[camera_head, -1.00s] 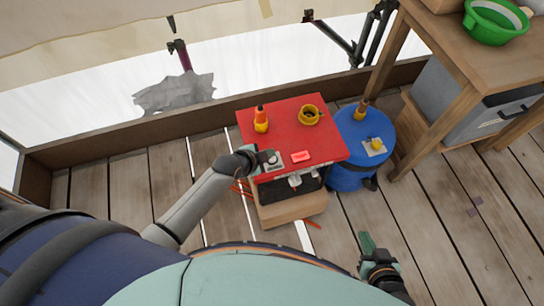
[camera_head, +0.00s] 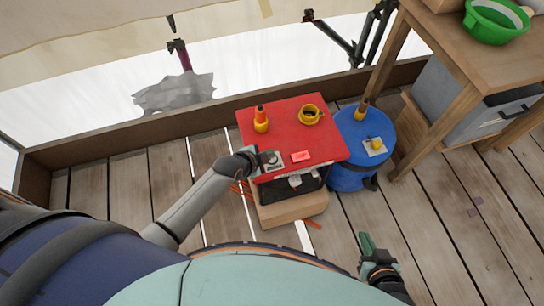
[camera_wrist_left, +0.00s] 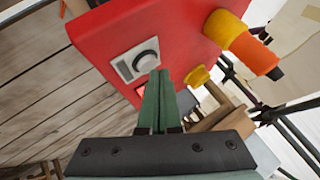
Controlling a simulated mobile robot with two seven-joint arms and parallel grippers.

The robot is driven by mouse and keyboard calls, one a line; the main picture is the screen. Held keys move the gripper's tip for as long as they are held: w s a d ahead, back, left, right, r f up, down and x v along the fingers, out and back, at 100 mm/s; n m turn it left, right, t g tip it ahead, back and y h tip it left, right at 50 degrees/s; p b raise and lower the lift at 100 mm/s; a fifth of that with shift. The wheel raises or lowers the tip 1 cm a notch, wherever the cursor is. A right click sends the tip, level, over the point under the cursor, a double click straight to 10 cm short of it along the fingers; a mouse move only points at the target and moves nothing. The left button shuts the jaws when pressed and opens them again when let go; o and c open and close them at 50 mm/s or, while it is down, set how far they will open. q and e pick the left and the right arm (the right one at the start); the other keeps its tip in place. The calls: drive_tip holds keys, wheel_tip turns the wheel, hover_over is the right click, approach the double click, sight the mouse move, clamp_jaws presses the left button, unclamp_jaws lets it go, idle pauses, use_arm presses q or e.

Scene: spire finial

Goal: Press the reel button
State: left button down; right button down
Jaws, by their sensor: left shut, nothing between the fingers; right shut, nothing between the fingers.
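A red-topped box (camera_head: 285,118) stands on the deck. Near its front edge are a pale plate with a round grey button (camera_head: 272,157) and a bright red rectangle (camera_head: 301,156). I cannot tell which is called the reel button. My left gripper (camera_head: 260,157) is shut and empty at the box's front left, close to the round button. In the left wrist view the green fingers (camera_wrist_left: 160,76) are together, their tips just beside the round button (camera_wrist_left: 146,60); contact cannot be told. The red rectangle (camera_wrist_left: 139,91) is partly hidden behind them. My right gripper (camera_head: 366,244) is shut and empty, away from the box.
An orange-and-yellow fitting (camera_head: 261,120) and a yellow ring (camera_head: 310,115) stand on the red top. A blue drum (camera_head: 350,178) stands close on the right. A wooden table (camera_head: 480,62) with a green bowl (camera_head: 496,22) is further right. The deck at the left is clear.

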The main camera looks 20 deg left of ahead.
use_arm(q)
drive_tip(key=shift+f+b, duration=0.3)
drive_tip(key=shift+f, duration=0.15)
idle(0.7)
drive_tip(key=shift+r+p, duration=0.85)
drive_tip(key=shift+p, duration=0.1)
wheel_tip(320, 180, up, 5)
drive_tip(key=p, duration=0.5)
idle(0.6)
